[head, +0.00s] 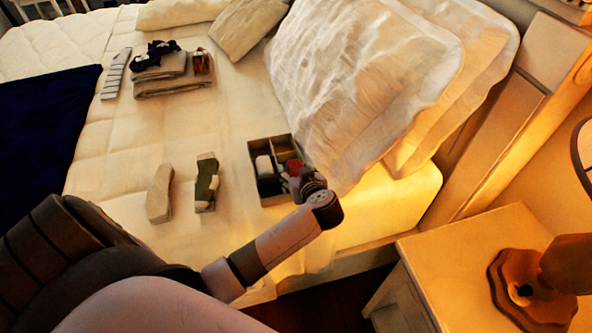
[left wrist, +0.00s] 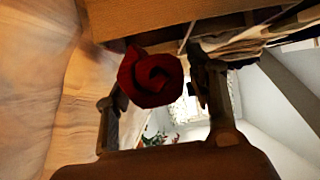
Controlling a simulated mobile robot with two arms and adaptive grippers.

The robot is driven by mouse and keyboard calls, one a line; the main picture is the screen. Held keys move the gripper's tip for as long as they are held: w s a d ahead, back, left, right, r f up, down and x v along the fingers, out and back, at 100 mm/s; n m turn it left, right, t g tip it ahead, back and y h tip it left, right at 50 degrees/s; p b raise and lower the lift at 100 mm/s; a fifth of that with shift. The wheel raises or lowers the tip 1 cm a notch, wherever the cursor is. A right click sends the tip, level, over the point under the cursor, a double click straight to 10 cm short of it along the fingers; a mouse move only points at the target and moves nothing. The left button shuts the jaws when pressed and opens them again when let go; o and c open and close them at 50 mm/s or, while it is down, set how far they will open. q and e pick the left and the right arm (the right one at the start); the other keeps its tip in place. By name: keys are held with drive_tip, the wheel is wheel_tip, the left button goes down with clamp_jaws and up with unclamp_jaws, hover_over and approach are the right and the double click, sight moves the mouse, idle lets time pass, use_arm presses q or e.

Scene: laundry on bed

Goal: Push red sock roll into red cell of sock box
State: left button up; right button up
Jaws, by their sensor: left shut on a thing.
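The wooden sock box (head: 283,140) lies open on the bed in the head view, divided into cells. A whitish roll and a dark roll show in its left cells. My left gripper (head: 302,184) is at the box's right side, over its lower right part. In the left wrist view the red sock roll (left wrist: 150,78), with its spiral end showing, sits between the fingers of my left gripper (left wrist: 158,88), which is shut on it. The box's wooden wall (left wrist: 170,20) shows just beyond the roll. In the head view a red patch shows by the fingers; the red cell cannot be made out clearly.
A beige cloth piece (head: 160,193) and an olive one (head: 206,182) lie left of the box. Large pillows (head: 365,75) rise behind and right of it. Folded clothes (head: 172,78) lie farther back. A nightstand (head: 470,250) with a lamp base stands at right.

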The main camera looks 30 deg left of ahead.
use_arm(q)
drive_tip(key=shift+f+b, duration=0.45)
drive_tip(key=shift+f, duration=0.05)
drive_tip(key=shift+c, duration=0.2)
idle(0.4)
drive_tip(key=shift+r, duration=0.1)
idle(0.4)
drive_tip(key=o, duration=1)
drive_tip(key=v, duration=1.2)
